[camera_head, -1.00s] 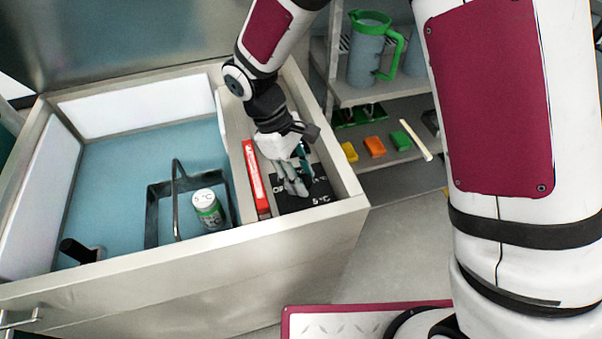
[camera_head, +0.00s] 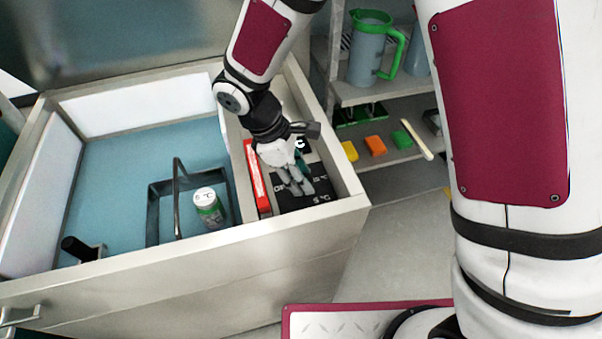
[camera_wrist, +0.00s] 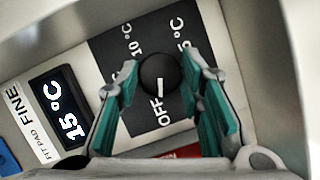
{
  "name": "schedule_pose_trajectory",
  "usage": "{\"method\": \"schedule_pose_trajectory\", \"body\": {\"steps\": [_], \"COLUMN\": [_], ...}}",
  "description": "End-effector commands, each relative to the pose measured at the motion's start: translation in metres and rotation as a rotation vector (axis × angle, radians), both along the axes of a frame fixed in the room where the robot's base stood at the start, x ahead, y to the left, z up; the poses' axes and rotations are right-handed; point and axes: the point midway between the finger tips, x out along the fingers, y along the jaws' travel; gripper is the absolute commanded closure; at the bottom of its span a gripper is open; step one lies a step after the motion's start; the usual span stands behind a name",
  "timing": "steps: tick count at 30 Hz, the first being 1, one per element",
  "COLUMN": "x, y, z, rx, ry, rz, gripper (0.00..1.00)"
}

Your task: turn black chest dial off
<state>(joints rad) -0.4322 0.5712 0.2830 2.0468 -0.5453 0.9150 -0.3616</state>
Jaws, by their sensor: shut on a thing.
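The black chest dial (camera_wrist: 160,74) is a round knob on a black panel (camera_wrist: 112,52) marked OFF, 5°C, 10°C and 15°C. Its white pointer line points down in the wrist view, towards the OFF mark. My gripper (camera_wrist: 161,72) has its teal-padded fingers on either side of the dial and is shut on it. In the head view my gripper (camera_head: 297,186) reaches down onto the panel at the right end of the chest (camera_head: 200,250), and the fingers hide the dial. A small display (camera_wrist: 62,108) beside the panel reads 15°C.
A red box (camera_head: 257,178) stands along the left of the panel. The chest's blue well holds a dark caddy (camera_head: 152,215) and a green-white can (camera_head: 208,208). A shelf (camera_head: 385,157) at the right holds a green-handled jug (camera_head: 367,55) and small coloured blocks.

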Motion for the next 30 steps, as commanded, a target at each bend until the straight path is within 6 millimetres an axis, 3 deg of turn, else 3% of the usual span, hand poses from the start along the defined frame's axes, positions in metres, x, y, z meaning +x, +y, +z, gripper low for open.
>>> {"method": "schedule_pose_trajectory", "body": {"steps": [5, 6, 8, 20, 30], "x": [0.001, 0.001, 0.001, 0.001, 0.004], "y": [0.001, 0.001, 0.001, 0.002, 0.025], "z": [0.000, 0.000, 0.000, 0.004, 0.059], "rx": [0.002, 0.002, 0.001, 0.000, 0.003], "ry": [-0.003, -0.003, -0.002, -0.002, -0.005], "rz": [0.002, 0.002, 0.002, 0.000, 0.001], "gripper": [0.94, 0.61, 0.48, 0.47, 0.47]}}
